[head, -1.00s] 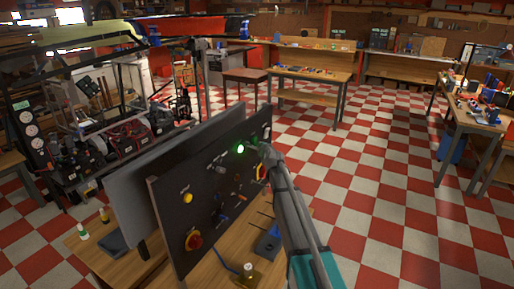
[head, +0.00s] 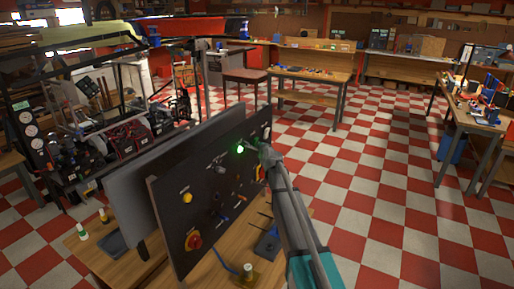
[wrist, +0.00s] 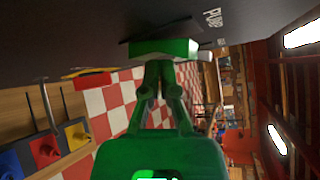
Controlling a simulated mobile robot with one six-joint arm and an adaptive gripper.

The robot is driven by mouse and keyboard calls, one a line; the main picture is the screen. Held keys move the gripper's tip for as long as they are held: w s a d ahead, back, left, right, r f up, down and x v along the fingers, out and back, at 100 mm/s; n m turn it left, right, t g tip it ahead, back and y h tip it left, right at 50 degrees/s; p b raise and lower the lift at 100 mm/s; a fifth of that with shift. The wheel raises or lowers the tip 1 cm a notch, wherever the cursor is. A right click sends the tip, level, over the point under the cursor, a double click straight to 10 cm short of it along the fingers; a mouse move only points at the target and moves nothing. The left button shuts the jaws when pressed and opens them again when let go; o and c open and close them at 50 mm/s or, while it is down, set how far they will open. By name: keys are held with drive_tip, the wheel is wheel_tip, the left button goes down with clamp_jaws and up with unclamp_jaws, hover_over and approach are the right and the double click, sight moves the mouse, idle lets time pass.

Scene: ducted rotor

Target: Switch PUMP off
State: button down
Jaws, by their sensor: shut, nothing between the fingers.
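A dark upright control panel (head: 165,215) stands on a wooden bench in the head view, with knobs, switches and a lit green lamp (head: 240,149). My gripper (head: 263,152) is shut and empty at the panel's upper right, just right of the lamp. In the wrist view the gripper (wrist: 163,55) is tinted green and its tips are close to the panel face (wrist: 60,35). A white label reading PUMP (wrist: 211,19) is partly visible beside the tips. A small pale stub (wrist: 205,56) shows just right of them. The PUMP switch's position and any contact cannot be told.
A yellow button (head: 187,198) and a red-and-yellow knob (head: 194,242) are on the panel's left part. A grey board (head: 150,160) stands behind it. Small parts lie on the bench in front. The checkered floor (head: 370,190) to the right is open.

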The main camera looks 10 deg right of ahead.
drive_tip(key=shift+d, duration=0.1)
drive_tip(key=shift+s+d+r+p, duration=0.35)
drive_tip(key=shift+s+d, duration=0.1)
drive_tip(key=shift+d, duration=0.1)
drive_tip(key=shift+d, duration=0.1)
idle(0.3)
drive_tip(key=s+d+r+p, duration=0.2)
drive_tip(key=d, duration=0.1)
drive_tip(key=shift+s+d, duration=0.25)
drive_tip(key=shift+s, duration=0.1)
idle(0.5)
drive_tip(key=s+a+f+n+g+y+b, duration=0.1)
drive_tip(key=s+a+f+n+g+b, duration=0.25)
drive_tip(key=s+f+n, duration=0.5)
drive_tip(key=s+d+f+n+g+h+b, duration=0.1)
drive_tip(key=s+f+n+g+b, duration=0.2)
drive_tip(key=s, duration=1.4)
drive_tip(key=s+d+f+n+g+h+b, duration=0.1)
drive_tip(key=s+f+n+g+b, duration=0.2)
drive_tip(key=s+f+n+g, duration=0.5)
drive_tip(key=s+f+n, duration=0.1)
drive_tip(key=s+f, duration=0.3)
drive_tip(key=s, duration=0.6)
drive_tip(key=shift+s+d+n+g+h, duration=0.15)
drive_tip(key=shift+s+n+g+h, duration=0.1)
drive_tip(key=shift+n+g+h, duration=0.15)
